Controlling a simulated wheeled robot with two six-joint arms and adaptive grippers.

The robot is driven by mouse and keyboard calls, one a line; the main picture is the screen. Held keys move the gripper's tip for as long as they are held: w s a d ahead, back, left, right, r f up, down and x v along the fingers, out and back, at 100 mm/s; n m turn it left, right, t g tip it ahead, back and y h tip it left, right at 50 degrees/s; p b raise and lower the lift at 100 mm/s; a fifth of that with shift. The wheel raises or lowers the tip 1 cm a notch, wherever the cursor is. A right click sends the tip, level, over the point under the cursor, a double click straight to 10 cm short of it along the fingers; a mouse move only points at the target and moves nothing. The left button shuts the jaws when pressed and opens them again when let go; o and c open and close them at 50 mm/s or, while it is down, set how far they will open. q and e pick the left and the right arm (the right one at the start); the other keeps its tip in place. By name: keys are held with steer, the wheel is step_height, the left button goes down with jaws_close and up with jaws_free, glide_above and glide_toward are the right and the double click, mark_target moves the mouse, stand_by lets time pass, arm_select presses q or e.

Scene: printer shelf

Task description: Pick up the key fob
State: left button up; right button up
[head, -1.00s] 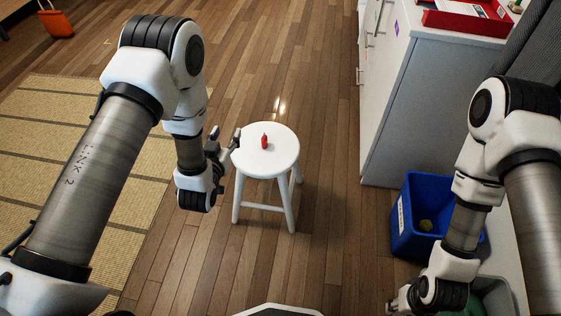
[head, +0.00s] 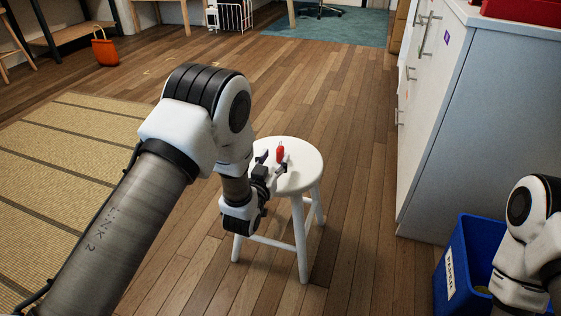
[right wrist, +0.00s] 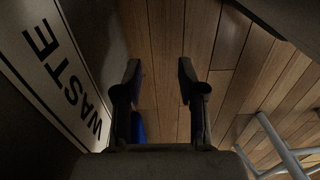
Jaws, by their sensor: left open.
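The red key fob (head: 280,153) lies on the round white stool (head: 305,172) in the head view. My left gripper (head: 273,165) is open over the stool's near left part. Its fingers reach toward the fob, with one fingertip to the left and one close below it in the picture. I cannot tell whether they touch the fob or whether it is between them. My right gripper (right wrist: 159,67) is open and empty in the right wrist view, low above the wood floor. It is out of the head view.
In the right wrist view, a panel marked WASTE (right wrist: 62,80) is left of my right gripper. A straw mat (head: 60,170) lies at the left. The floor beyond the stool is clear.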

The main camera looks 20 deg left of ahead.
mark_target(280, 150)
arm_select(q)
steer(key=shift+w+f, duration=0.2)
steer(key=shift+w, duration=1)
steer(key=shift+r, duration=0.1)
jaws_close()
steer(key=shift+r, duration=0.1)
